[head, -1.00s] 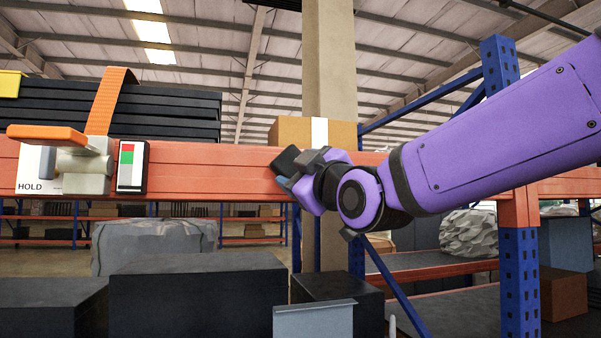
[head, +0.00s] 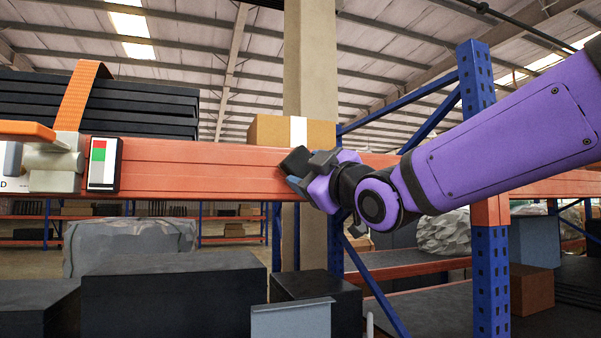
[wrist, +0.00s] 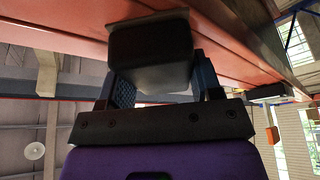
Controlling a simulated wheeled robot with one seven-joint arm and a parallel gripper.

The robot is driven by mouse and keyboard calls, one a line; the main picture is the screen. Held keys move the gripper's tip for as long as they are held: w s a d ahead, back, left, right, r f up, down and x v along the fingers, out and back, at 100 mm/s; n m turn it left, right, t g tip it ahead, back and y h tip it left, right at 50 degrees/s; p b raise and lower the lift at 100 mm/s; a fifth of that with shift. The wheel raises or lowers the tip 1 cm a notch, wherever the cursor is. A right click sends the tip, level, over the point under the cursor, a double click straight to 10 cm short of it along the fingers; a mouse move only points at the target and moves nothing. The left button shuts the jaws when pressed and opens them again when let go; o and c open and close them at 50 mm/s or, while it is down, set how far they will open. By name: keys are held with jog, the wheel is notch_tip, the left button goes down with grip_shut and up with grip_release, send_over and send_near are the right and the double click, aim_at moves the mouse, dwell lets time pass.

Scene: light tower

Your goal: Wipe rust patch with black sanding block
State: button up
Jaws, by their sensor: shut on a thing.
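My gripper (head: 296,172) is at the orange beam, right of the middle of the head view. It is shut on the black sanding block (wrist: 152,52), which sits between the two fingers in the wrist view. The block also shows as a dark shape at the gripper's tip in the head view (head: 294,161). It is close against the front face of the orange beam (head: 200,170); I cannot tell whether it touches. I cannot make out the rust patch; it may be hidden behind the block and gripper.
A cardboard box (head: 268,130) sits behind the beam. A blue upright (head: 480,200) stands at right. Dark boxes (head: 175,295) lie below.

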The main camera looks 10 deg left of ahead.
aim_at(268, 167)
jog(key=w+d, duration=0.3)
jog(key=d, duration=0.2)
jog(key=shift+w, duration=0.15)
dwell(0.5)
jog(key=shift+r, duration=0.1)
jog(key=shift+s+a, duration=1.05)
jog(key=shift+a, duration=0.65)
jog(key=shift+s+a, duration=1.05)
jog(key=shift+a, duration=0.65)
jog(key=shift+s+a, duration=1.05)
jog(key=shift+a, duration=0.65)
jog(key=shift+s+d, duration=0.1)
jog(key=shift+s+d, duration=0.5)
jog(key=shift+s, duration=0.3)
jog(key=shift+s+d, duration=0.55)
jog(key=shift+s, duration=0.3)
jog(key=shift+s+d, duration=0.5)
jog(key=shift+s, duration=0.3)
jog(key=shift+s, duration=0.1)
